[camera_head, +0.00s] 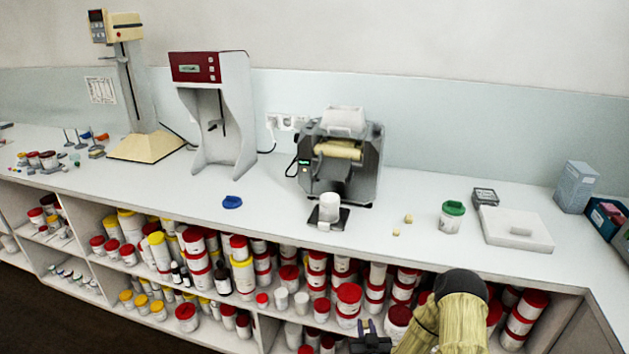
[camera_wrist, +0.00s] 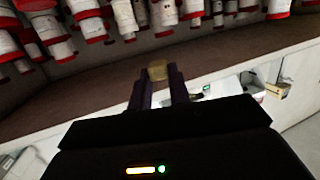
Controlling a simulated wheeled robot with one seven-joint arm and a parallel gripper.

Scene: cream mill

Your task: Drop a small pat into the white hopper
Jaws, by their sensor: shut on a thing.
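The white hopper (camera_head: 345,118) sits on top of the grey roller mill (camera_head: 340,170) at the middle back of the counter. My gripper (camera_head: 369,330) is low at the front of the head view, before the counter's open shelves and well away from the hopper. In the wrist view my gripper (camera_wrist: 157,88) is shut on a small yellowish pat (camera_wrist: 157,70), which shows at its fingertips. Two other small pale-yellow pats, one farther back (camera_head: 408,218) and one nearer (camera_head: 396,232), lie on the counter right of the mill.
A white tub (camera_head: 329,205) stands on a dark plate before the mill. A blue object (camera_head: 232,202) lies left of it. A green-lidded jar (camera_head: 451,217) and white slab (camera_head: 515,229) stand to the right. The counter between jar and mill is mostly clear. Many jars fill the shelves.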

